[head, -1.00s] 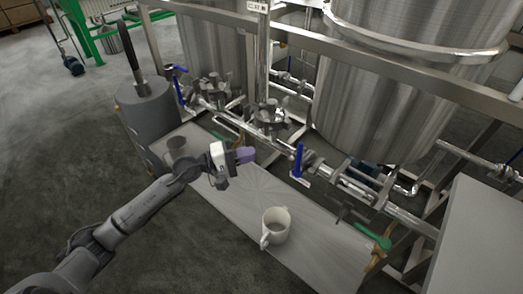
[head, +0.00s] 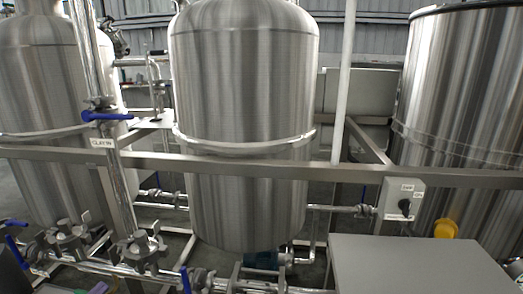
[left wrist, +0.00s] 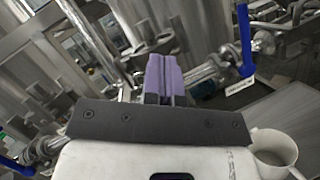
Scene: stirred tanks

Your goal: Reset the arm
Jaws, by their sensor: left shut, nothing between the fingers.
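My left gripper (left wrist: 163,82) shows in the left wrist view with its purple fingers together and nothing between them. It points toward steel pipes and tanks. In the head view only a small purple part of the left gripper (head: 99,288) shows at the bottom left edge. My right gripper is in neither view.
A white mug (left wrist: 272,150) stands at the lower right in the left wrist view, beside the gripper. A blue valve handle (left wrist: 244,40) stands above it. The head view shows steel tanks (head: 245,90), a frame rail (head: 250,168) and a grey box (head: 415,265).

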